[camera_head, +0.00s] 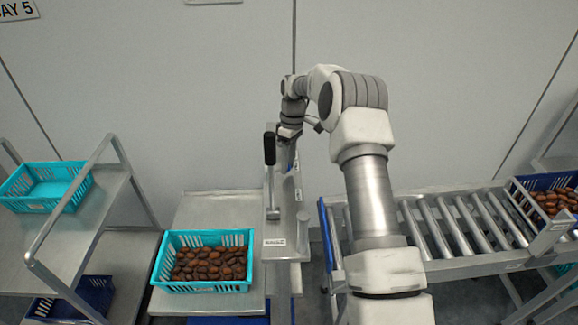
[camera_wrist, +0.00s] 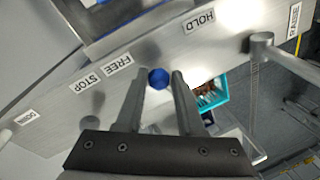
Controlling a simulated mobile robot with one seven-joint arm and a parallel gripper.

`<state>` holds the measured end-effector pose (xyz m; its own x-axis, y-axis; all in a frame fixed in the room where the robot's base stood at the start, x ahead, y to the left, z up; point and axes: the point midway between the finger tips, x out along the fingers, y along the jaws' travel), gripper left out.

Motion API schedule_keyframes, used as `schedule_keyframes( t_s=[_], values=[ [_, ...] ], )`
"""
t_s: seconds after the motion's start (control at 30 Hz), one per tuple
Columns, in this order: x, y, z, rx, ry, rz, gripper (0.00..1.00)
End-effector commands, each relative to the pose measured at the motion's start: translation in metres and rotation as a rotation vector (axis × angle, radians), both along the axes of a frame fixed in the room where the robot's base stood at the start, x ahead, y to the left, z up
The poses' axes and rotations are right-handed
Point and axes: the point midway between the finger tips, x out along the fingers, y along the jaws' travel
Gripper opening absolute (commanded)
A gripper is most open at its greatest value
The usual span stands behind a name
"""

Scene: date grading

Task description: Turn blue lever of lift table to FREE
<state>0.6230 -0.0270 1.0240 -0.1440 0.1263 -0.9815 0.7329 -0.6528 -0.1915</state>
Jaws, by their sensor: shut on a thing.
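The blue lever shows as a round blue knob (camera_wrist: 158,78) in the wrist view, between the two fingers of my gripper (camera_wrist: 157,76). The gripper is shut on it. The metal panel behind it has the labels HOLD (camera_wrist: 198,21), FREE (camera_wrist: 118,63) and STOP (camera_wrist: 88,83). The knob appears between FREE and HOLD, nearer FREE; the lever's shaft is hidden, so its exact setting cannot be told. In the head view my gripper (camera_head: 287,152) is at the lift table's post (camera_head: 283,225), and the knob is not clear there.
A black-handled lever (camera_head: 270,150) stands left of my gripper. A turquoise crate of dates (camera_head: 205,287) sits on the metal table at left. A roller conveyor (camera_head: 455,225) with a blue crate of dates (camera_head: 553,200) is at right. A rack (camera_head: 75,225) holds an empty turquoise crate (camera_head: 45,187).

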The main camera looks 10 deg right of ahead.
Motion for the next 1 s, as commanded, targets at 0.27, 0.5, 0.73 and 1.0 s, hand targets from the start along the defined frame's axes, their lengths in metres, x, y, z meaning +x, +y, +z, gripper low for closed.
schedule_keyframes(
  t_s=[0.27, 0.5, 0.73, 1.0],
  values=[
    [0.016, 0.008, 0.003, 0.003, -0.01, 0.245, 0.0],
    [0.023, 0.012, 0.003, 0.004, -0.01, 0.405, 0.0],
    [0.026, 0.016, 0.003, 0.006, -0.009, 0.492, 0.0],
    [0.028, 0.018, 0.003, 0.007, -0.009, 0.527, 0.0]
  ],
)
